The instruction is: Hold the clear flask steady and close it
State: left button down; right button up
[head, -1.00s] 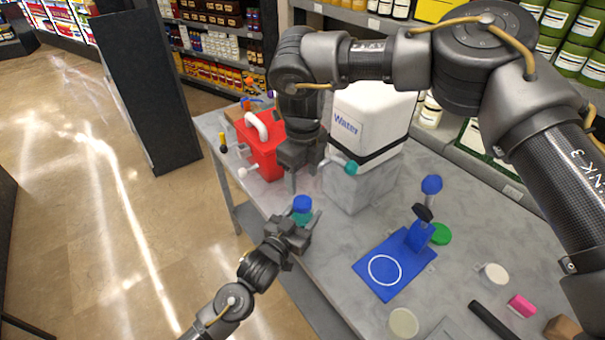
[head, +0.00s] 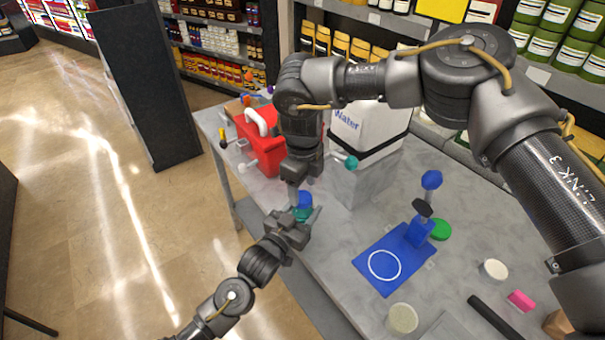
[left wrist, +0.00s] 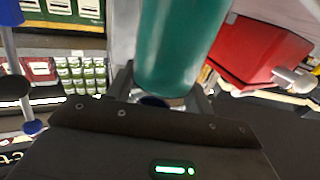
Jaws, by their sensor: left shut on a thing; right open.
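The flask (head: 301,214) is teal and see-through and stands upright over the table's left edge. A blue cap (head: 305,199) sits at its top; I cannot tell how firmly it is seated. My left gripper (head: 303,222) is shut on the flask's body. In the left wrist view the flask (left wrist: 178,45) fills the top middle, between the fingers. My right gripper (head: 301,192) is open and points down at the cap, one finger beside its left side. The other finger is partly hidden, and contact with the cap is unclear.
A blue mat (head: 385,262) with a white ring and a blue stand (head: 419,231) lie to the right. A red container (head: 262,150) and a white water container (head: 362,125) stand behind. Lids, a pink block (head: 520,301) and a black bar (head: 492,317) lie near the front right.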

jog(key=shift+f, duration=1.45)
